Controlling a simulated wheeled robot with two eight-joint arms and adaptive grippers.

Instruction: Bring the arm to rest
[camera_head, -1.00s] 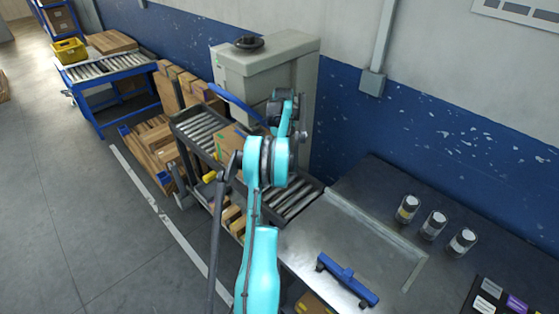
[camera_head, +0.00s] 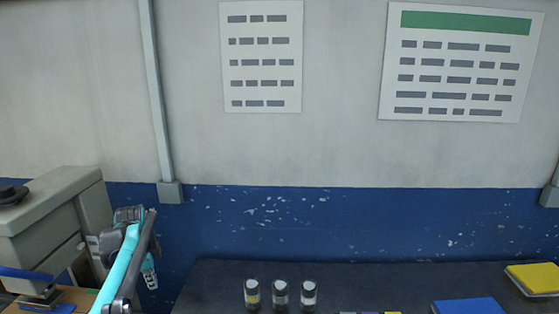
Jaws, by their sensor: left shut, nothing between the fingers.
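My left arm comes up at the lower left, teal and grey. Its left gripper (camera_head: 149,275) appears small and partly hidden behind the arm, in front of the blue wall band. It is shut with nothing in it. It is in the air, left of the dark table (camera_head: 215,285), and touches nothing that I can see. My right gripper is not in view.
Three small dark-capped jars (camera_head: 280,294) stand on the table. A blue item (camera_head: 468,306) and a yellow one (camera_head: 540,278) lie at right. A grey machine housing (camera_head: 50,215) stands at left, close to the arm. Wall posters (camera_head: 262,60) hang above.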

